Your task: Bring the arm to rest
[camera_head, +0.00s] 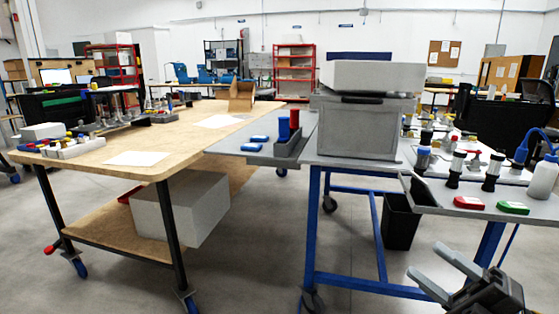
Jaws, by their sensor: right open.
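My right gripper (445,274) is at the lower right of the head view, in front of the blue-framed table and below its top. Its two grey fingers stand apart with nothing between them. It touches nothing that I can see. My left gripper does not show. The grey analyser box (356,125) stands on the blue-framed table (385,178), with a light lid part on top.
A wooden workbench (90,165) stands on the left. A grey shelf (232,147) holds blue and red cylinders. A red piece (468,203), a green piece (513,208) and a white bottle (543,177) are near the right table's front edge. Floor in front is clear.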

